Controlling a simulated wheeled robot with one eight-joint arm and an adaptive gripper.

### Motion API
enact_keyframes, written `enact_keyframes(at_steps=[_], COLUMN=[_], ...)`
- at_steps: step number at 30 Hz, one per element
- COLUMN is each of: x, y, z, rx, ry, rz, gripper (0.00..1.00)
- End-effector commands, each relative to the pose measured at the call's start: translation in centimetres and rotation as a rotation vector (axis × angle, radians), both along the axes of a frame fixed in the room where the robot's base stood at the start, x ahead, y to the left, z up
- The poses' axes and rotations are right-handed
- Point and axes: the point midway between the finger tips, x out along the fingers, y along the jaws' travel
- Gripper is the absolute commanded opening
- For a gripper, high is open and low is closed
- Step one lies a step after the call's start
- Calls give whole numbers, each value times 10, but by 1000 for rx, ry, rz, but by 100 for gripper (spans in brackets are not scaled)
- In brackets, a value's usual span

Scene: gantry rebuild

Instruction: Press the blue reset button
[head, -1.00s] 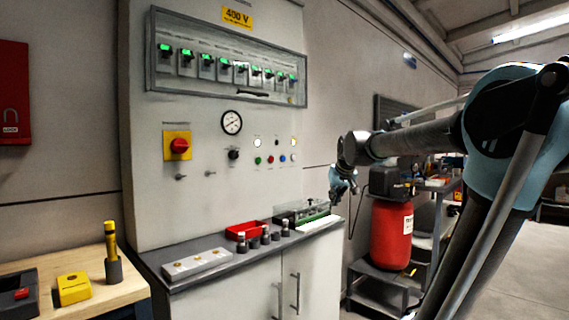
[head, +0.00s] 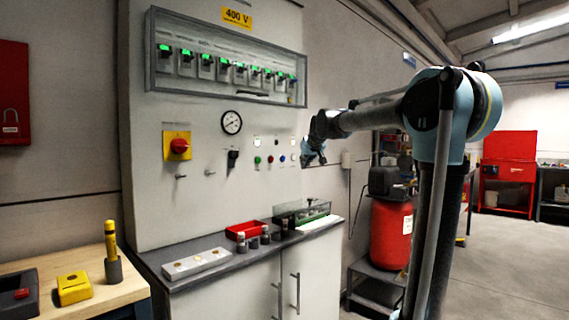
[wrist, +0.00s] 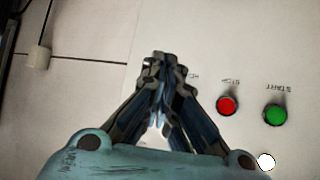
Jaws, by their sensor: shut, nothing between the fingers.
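The blue reset button (head: 282,157) is on the upright white panel, in a row between a red button (head: 270,159) and a white one (head: 294,156). My gripper (head: 309,159) is shut and empty, just right of this row in the head view; its gap to the panel is hard to judge. In the wrist view my closed fingers (wrist: 164,62) cover the spot left of the red stop button (wrist: 228,105). Only part of a label shows beside them; the blue button is hidden there. The green start button (wrist: 275,114) is farther right.
A row of breakers (head: 225,70) is above the buttons. A red-yellow rotary switch (head: 177,146) and a black selector (head: 233,158) are to their left. The counter below holds a red tray (head: 245,231) and a clear box (head: 303,212). A red tank (head: 391,238) stands right.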

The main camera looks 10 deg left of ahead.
Motion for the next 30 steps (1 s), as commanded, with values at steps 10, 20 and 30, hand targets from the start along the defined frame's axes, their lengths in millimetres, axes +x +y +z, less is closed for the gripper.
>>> enact_keyframes(at_steps=[10, 20, 30], x=[17, 41, 53], y=[22, 52, 69], z=[0, 0, 0], rx=[-1, 1, 1], ry=[0, 0, 0], rz=[2, 1, 1], gripper=[0, 0, 0])
